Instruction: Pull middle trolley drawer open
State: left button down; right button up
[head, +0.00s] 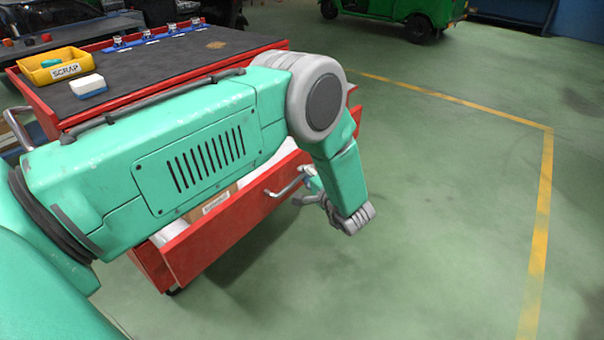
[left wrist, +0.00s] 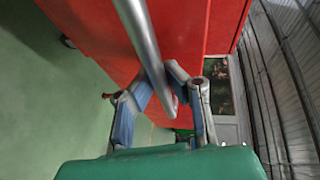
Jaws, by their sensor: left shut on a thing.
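The red trolley (head: 45,108) stands at left with a dark mat on top. One red drawer (head: 225,237) stands out from its front, open, with white and brown contents partly showing. My arm hides much of the trolley front, so I cannot tell which level this drawer is. My left gripper (head: 308,190) is shut on the drawer's metal handle (head: 285,187). In the left wrist view the handle bar (left wrist: 143,38) runs between the fingers of my left gripper (left wrist: 163,80), against the red front (left wrist: 185,35). My right gripper is not in view.
A yellow SCRAP bin (head: 57,66), a white block (head: 88,85) and blue-based tools (head: 150,37) lie on the trolley top. A green vehicle (head: 400,15) stands far back. The green floor (head: 440,220) to the right is clear, with a yellow line (head: 538,240).

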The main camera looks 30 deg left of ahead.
pick_arm(q)
jog(key=shift+s+d+f, duration=0.3)
jog(key=shift+d+f, duration=0.1)
jog(key=shift+f, duration=0.05)
jog(key=c, duration=2.1)
grip_release()
jog(key=shift+d+r, duration=0.1)
jog(key=shift+d, duration=0.25)
jog(key=o, duration=0.5)
jog(key=shift+d, duration=0.2)
jog(key=shift+o, duration=0.2)
jog(key=v, duration=1.1)
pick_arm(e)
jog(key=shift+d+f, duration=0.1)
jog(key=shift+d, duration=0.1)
pick_arm(q)
jog(key=shift+d+r, duration=0.1)
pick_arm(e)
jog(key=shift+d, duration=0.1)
